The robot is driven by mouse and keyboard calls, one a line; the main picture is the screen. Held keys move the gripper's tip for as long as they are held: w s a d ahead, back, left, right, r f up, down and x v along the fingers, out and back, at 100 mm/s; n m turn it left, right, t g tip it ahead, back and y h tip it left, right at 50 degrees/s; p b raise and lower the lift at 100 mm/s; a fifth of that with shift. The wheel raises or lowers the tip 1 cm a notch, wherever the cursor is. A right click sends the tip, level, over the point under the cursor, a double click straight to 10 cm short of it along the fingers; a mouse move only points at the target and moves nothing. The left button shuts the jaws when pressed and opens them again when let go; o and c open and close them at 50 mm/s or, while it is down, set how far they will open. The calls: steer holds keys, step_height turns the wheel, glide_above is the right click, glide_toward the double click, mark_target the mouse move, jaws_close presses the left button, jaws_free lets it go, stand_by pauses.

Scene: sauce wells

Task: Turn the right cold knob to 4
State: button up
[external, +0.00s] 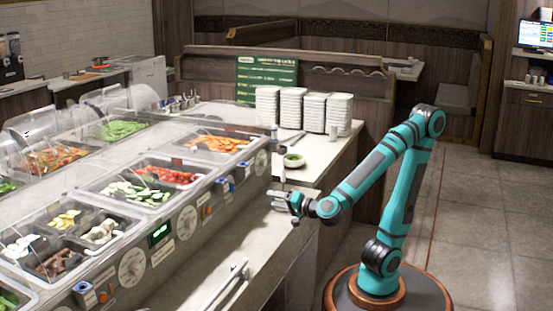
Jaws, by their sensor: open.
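Several round pale dials sit on the slanted front panel (205,235) of the food counter. One dial (132,267) is at the lower left, one (187,222) is in the middle, and one (260,163) is at the far right end. I cannot tell which is the right cold knob, and their numbers and settings are too small to read. My gripper (277,199) is open and empty. In the picture it is below and to the right of the far right dial, apart from the panel.
Food trays (137,193) lie behind clear guards. Blue fittings (224,184) and a green display (160,231) are on the panel. Plate stacks (292,110) and a small green bowl (293,160) stand on the counter end.

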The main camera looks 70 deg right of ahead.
mark_target(233, 189)
steer(key=w, duration=0.5)
steer(key=w+d, duration=0.1)
steer(key=w, duration=1.1)
steer(key=shift+w+d+f, duration=0.1)
steer(key=shift+w+d, duration=0.1)
steer(key=c, duration=1)
steer(key=shift+n, duration=0.8)
steer(key=o, duration=1)
steer(key=shift+s, duration=0.1)
